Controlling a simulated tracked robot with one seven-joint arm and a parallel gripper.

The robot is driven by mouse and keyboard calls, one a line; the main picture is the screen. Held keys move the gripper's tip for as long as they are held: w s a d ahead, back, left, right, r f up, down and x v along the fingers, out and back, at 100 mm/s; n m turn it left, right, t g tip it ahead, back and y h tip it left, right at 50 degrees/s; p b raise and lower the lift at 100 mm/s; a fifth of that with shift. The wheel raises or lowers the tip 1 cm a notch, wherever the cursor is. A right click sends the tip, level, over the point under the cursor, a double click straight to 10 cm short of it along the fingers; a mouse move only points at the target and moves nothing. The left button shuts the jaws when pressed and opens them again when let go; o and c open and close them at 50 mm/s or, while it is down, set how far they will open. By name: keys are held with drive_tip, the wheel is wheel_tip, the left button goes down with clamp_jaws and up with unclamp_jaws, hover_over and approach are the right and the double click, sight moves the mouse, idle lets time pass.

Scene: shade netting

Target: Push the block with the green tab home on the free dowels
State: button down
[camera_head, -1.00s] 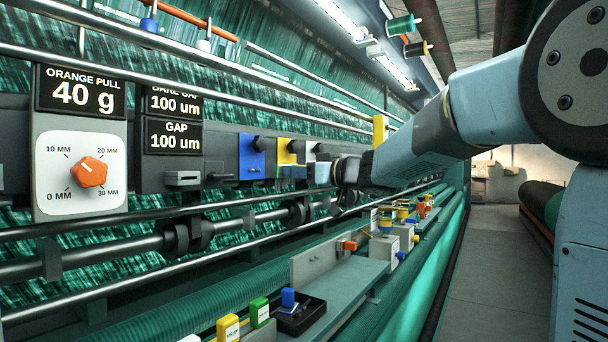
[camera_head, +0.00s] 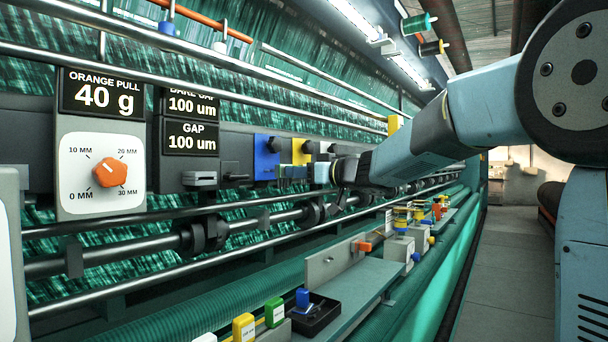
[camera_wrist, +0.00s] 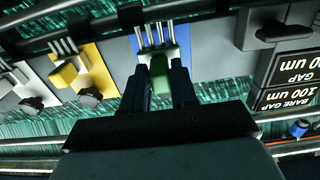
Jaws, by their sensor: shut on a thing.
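My gripper (camera_wrist: 165,85) is shut on the block with the green tab (camera_wrist: 161,72), seen between the two dark fingers in the wrist view. Several thin metal dowels (camera_wrist: 155,36) stand on the blue plate (camera_wrist: 145,45) at the block's far end. They meet or overlap its pale edge in the picture. I cannot tell how far the block sits on them. In the head view my gripper (camera_head: 318,172) reaches in from the right, in front of the blue plate (camera_head: 266,158) and the yellow plate (camera_head: 301,150); the block is small there.
The yellow plate carries a yellow block (camera_wrist: 66,73) on dowels, with a dark knob (camera_wrist: 89,97) beside it. A dark bracket (camera_wrist: 272,30) sits on the other side. A rail (camera_head: 280,215) runs below the plates. A shelf (camera_head: 345,285) with small parts lies lower down.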

drive_tip(key=shift+x, duration=1)
drive_tip(key=shift+x, duration=1.25)
idle(0.8)
drive_tip(key=c, duration=0.8)
unclamp_jaws()
drive_tip(key=shift+s+d, duration=0.1)
drive_tip(key=v, duration=1.3)
drive_tip(key=shift+d, duration=0.2)
drive_tip(key=shift+s, duration=0.1)
